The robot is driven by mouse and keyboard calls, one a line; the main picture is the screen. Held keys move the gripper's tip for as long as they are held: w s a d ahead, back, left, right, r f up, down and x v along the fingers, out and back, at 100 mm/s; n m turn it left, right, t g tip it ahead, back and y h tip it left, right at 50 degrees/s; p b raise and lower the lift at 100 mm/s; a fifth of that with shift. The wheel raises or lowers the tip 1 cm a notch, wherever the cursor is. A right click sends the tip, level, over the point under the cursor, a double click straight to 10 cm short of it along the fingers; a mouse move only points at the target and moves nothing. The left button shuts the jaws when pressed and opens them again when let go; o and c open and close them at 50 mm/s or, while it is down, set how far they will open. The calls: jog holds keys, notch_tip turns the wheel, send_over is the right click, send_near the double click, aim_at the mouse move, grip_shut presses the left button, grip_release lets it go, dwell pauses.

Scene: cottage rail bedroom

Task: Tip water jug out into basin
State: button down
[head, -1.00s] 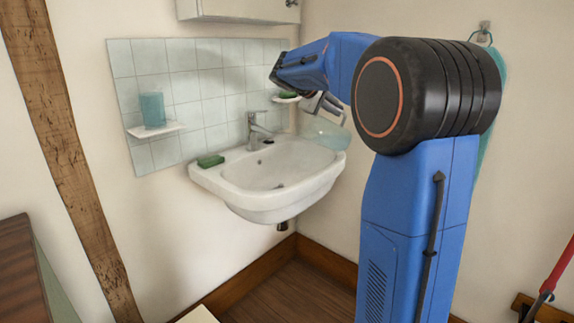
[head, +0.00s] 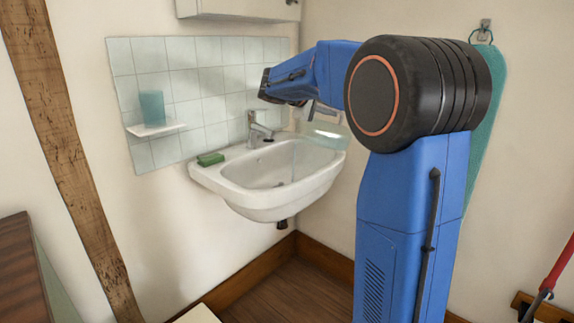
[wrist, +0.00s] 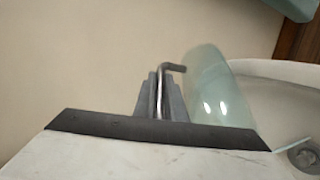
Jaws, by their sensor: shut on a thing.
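The water jug (head: 325,134) is a clear, pale blue-green vessel, tilted, over the right part of the white basin (head: 232,182). In the wrist view the jug (wrist: 216,92) lies beside my fingers, with the basin (wrist: 275,72) behind it. My gripper (wrist: 160,97) is shut on the jug's thin metal handle (wrist: 174,68). In the head view my arm partly hides the gripper and the jug's top. A faint pale streak drops from the jug's left side into the basin, seemingly water. The drain (wrist: 303,156) shows at lower right in the wrist view.
A tap (head: 259,128) stands at the basin's back, with green soap (head: 210,159) on its left rim. A teal cup (head: 151,107) sits on a small wall shelf (head: 156,129). A cabinet (head: 238,9) hangs above. A teal towel (head: 487,120) hangs behind my arm.

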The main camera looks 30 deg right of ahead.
jog(key=shift+w+a+f+n+h+p, duration=0.15)
jog(key=shift+a+f+h+p, duration=0.15)
jog(key=shift+a, duration=0.25)
jog(key=shift+w+a+f+n+h+p, duration=0.15)
jog(key=shift+a+h+p, duration=0.1)
jog(key=shift+a+p, duration=0.3)
jog(key=shift+w+a+f+h+p, duration=0.15)
jog(key=shift+a+f+h+p, duration=0.1)
jog(key=shift+a, duration=0.35)
dwell(1.1)
jog(key=shift+w+a+r+h+p, duration=0.2)
jog(key=shift+a+r+h+p, duration=0.4)
jog(key=shift+a, duration=0.15)
dwell(1.0)
jog(key=d+y, duration=0.1)
jog(key=s+d+y, duration=0.1)
jog(key=d, duration=0.3)
jog(key=shift+s+d+r+y, duration=0.1)
jog(key=shift+s+r+y, duration=0.15)
jog(key=shift+y, duration=0.15)
jog(key=shift+d+r+m+y, duration=0.1)
jog(key=shift+d+m+y, duration=0.05)
jog(key=shift+m+y, duration=0.25)
jog(key=shift+d, duration=0.1)
